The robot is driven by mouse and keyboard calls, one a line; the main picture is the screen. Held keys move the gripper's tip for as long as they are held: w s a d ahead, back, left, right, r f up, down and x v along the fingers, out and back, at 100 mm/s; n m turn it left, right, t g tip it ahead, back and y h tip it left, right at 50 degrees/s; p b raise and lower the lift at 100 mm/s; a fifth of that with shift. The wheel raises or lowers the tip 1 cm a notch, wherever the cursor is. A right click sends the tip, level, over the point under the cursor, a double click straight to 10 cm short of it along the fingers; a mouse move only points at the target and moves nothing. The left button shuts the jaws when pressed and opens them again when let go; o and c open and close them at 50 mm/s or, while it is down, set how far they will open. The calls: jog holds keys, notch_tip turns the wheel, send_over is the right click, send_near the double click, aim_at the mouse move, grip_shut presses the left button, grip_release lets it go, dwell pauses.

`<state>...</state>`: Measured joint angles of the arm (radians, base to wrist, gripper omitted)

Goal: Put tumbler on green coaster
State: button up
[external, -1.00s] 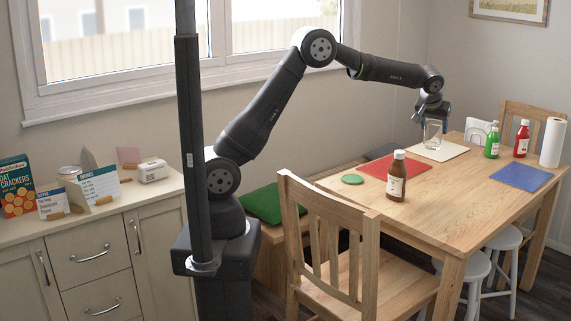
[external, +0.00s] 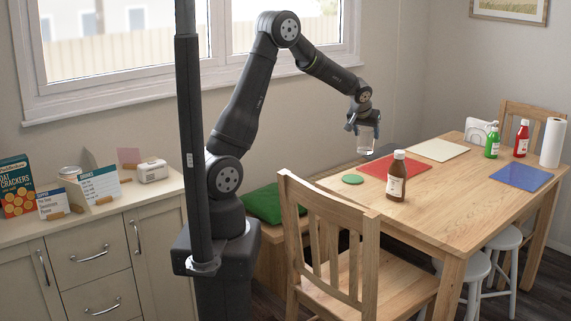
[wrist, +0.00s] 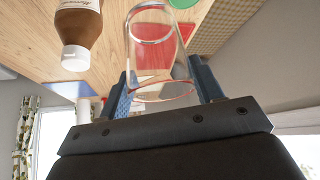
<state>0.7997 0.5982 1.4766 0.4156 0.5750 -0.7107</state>
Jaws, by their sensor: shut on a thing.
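The clear glass tumbler (external: 367,140) is held by my gripper (external: 363,124), above the far left part of the table near the red mat. In the wrist view the tumbler (wrist: 155,50) sits between the two blue fingers of my gripper (wrist: 160,88), which are shut on it. The green coaster (external: 352,179) lies flat and empty on the table's left end, below and a little left of the tumbler. Part of the coaster (wrist: 183,3) shows at the top edge of the wrist view.
A brown sauce bottle (external: 396,177) stands right of the coaster. A red mat (external: 394,167), a cream mat (external: 437,150) and a blue mat (external: 524,177) lie on the table (external: 455,190). Green (external: 492,141) and red bottles (external: 521,138) stand far right. A chair (external: 330,230) stands in front.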

aim_at(365, 143)
notch_tip(365, 143, down, 5)
jog(key=shift+r, duration=0.15)
jog(key=shift+w+a+f, duration=0.85)
jog(key=shift+w+f, duration=0.9)
jog(key=shift+f, duration=0.1)
jog(key=shift+w+a+f, duration=0.9)
jog(key=shift+w+f, duration=0.8)
jog(key=shift+f, duration=0.2)
jog(key=shift+w+a+f, duration=0.85)
jog(key=shift+w+f, duration=0.9)
jog(key=shift+f, duration=0.1)
jog(key=shift+f, duration=0.15)
jog(key=o, duration=1.2)
jog(key=shift+c, duration=0.2)
jog(key=shift+r, duration=0.2)
jog(key=v, duration=1.2)
